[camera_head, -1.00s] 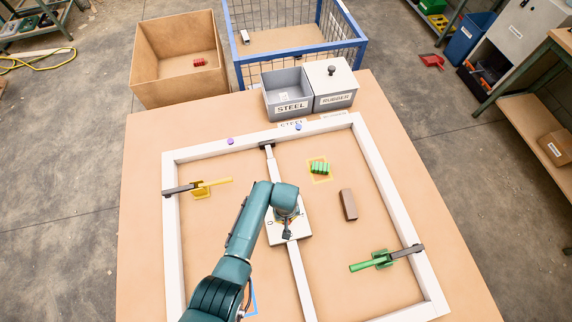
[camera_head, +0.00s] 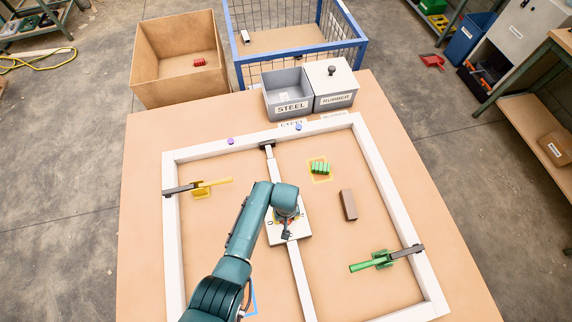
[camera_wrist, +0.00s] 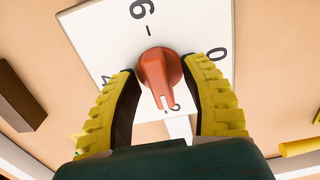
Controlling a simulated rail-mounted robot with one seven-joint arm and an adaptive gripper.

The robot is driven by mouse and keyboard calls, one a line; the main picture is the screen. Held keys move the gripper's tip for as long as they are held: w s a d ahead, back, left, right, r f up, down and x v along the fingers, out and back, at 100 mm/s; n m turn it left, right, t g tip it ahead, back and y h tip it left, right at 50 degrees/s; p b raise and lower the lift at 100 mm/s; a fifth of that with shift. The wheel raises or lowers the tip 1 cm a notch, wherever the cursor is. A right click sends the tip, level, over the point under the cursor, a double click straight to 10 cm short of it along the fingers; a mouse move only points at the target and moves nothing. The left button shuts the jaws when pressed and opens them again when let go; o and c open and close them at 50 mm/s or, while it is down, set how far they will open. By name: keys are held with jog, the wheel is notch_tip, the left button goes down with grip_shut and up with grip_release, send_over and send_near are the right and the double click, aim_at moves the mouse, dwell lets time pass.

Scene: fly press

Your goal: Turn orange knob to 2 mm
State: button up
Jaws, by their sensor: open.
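The orange knob (camera_wrist: 160,72) sits on a white dial plate (camera_wrist: 103,28) in the wrist view. The digits 6, 0 and 4 show around it; a digit that looks like 2 is partly hidden behind the knob's pointer end. The pointer, with a pale line, points down in the picture, close to that digit and slightly to its left. My gripper (camera_wrist: 159,68) is open, its yellow-padded fingers on either side of the knob with small gaps visible. In the head view the plate (camera_head: 300,229) lies on the frame's middle bar, and my gripper (camera_head: 287,232) hides the knob.
A white frame (camera_head: 172,250) lies on the table. A yellow clamp (camera_head: 205,188) is at left, a green clamp (camera_head: 378,260) at right. A brown block (camera_head: 348,205) and green pieces (camera_head: 320,168) lie right of the plate. Grey boxes (camera_head: 290,92) stand at the back.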

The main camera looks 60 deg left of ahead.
notch_tip(320, 180, up, 12)
dwell(0.4)
dwell(0.4)
jog(key=w+d+r+m+t+y, duration=0.1)
jog(key=w+d+r+m+t, duration=0.35)
jog(key=w+d+r, duration=0.7)
jog(key=w+d+r+m+t, duration=0.3)
jog(key=w+d+r+t, duration=0.2)
jog(key=w+d+r, duration=0.65)
jog(key=s+d+r+m+t+h, duration=0.1)
jog(key=s+d+r+m+t, duration=0.15)
jog(key=r, duration=0.75)
jog(key=s+d+r+m+t, duration=0.15)
jog(key=s+r+t, duration=0.25)
jog(key=r, duration=0.7)
jog(key=s+d+r+m+t, duration=0.1)
jog(key=s+r+m+t, duration=0.1)
jog(key=s+r+t, duration=0.65)
notch_tip(320, 180, up, 21)
jog(key=g+p, duration=0.2)
jog(key=p, duration=1.4)
jog(key=shift+w+m+p, duration=0.2)
jog(key=shift+m+p, duration=0.1)
jog(key=shift+m, duration=0.05)
